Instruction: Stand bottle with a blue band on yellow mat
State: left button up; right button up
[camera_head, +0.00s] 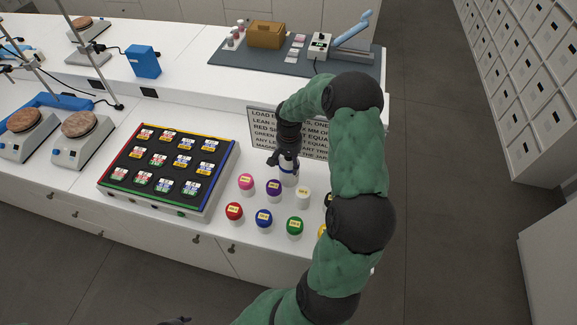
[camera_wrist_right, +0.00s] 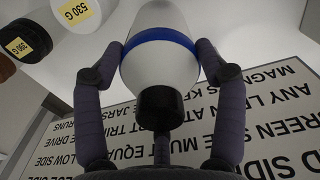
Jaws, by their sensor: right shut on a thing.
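My right gripper (camera_head: 287,158) is shut on a white bottle with a blue band (camera_head: 289,176), behind the group of jars. In the right wrist view the bottle (camera_wrist_right: 160,68) sits between the two fingers of the gripper (camera_wrist_right: 160,75), its black cap toward the palm and the blue band at fingertip height. The bottle looks roughly upright; I cannot tell whether its base touches the table. No yellow mat shows; my right arm covers part of the table on the right. A small dark piece at the bottom edge may be my left gripper (camera_head: 176,321).
Jars with coloured lids, such as the purple one (camera_head: 273,187) and the red one (camera_head: 234,211), stand close in front of the bottle. A printed sign (camera_head: 262,128) stands behind it. A framed board of labelled jars (camera_head: 222,178) lies left. A grey mat (camera_head: 232,59) lies at the back.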

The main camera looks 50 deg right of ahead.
notch_tip(320, 180, down, 3)
jog(key=shift+w+f, duration=0.15)
jog(key=shift+f, duration=0.05)
jog(key=shift+a, duration=0.1)
jog(key=o, duration=1.4)
jog(key=shift+f, duration=0.1)
